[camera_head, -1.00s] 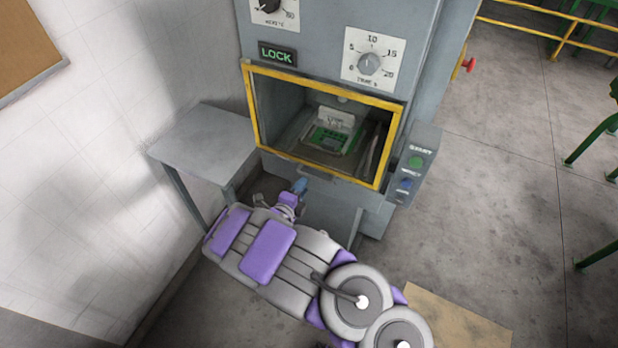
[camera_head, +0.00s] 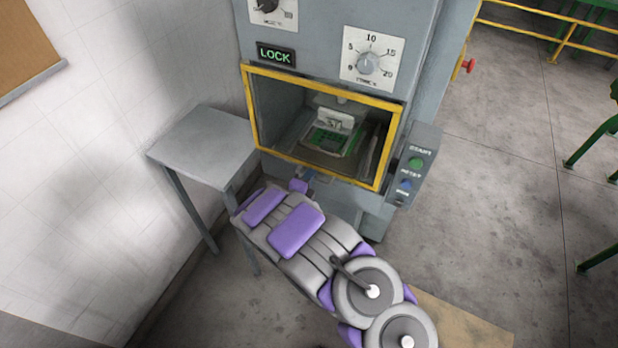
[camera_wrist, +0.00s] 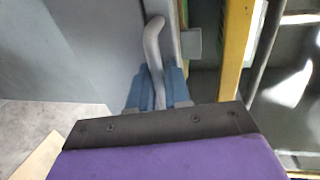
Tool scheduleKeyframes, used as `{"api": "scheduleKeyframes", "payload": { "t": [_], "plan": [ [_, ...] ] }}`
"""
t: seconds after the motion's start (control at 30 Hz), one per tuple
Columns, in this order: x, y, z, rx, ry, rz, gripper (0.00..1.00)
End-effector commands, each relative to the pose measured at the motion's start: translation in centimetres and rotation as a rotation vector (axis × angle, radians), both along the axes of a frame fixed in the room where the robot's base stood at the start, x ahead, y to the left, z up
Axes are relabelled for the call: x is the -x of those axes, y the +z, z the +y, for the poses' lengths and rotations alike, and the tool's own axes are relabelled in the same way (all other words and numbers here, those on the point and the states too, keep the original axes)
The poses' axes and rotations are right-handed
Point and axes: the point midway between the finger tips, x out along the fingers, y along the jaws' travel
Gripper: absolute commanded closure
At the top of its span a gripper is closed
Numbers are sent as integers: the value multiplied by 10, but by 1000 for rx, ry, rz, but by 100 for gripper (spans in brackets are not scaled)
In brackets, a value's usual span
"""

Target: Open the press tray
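The press tray (camera_head: 347,164) sits inside the grey press, behind a yellow-framed opening (camera_head: 318,170). A white and green brush-like piece (camera_head: 333,127) rests on it. The tray's bent grey handle (camera_wrist: 152,45) shows in the wrist view, running down between the blue fingers of my gripper (camera_wrist: 158,82). The fingers lie close on both sides of the handle, which fills the gap, so the gripper looks shut on it. In the head view my gripper (camera_head: 308,177) is just below the yellow frame, mostly hidden by my arm.
A grey side table (camera_head: 205,140) stands left of the press, against the white wall. A control box with a green button (camera_head: 416,162) and a blue button (camera_head: 406,185) is on the right. A lit LOCK sign (camera_head: 276,55) is above the opening.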

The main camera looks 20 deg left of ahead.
Motion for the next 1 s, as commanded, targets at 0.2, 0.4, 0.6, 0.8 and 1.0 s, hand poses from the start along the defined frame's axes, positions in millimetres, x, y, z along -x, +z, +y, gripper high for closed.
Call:
{"api": "scheduleKeyframes", "payload": {
  "t": [0.2, 0.4, 0.6, 0.8, 1.0],
  "plan": [
    [0, -2, 0, 2, 0, 4, 100],
    [1, -3, -1, 2, -1, 5, 100],
    [1, -3, 0, 3, 0, 6, 100],
    [14, -3, 1, 6, 2, 9, 100],
    [51, -2, 5, 6, 6, 11, 100]
  ]
}}
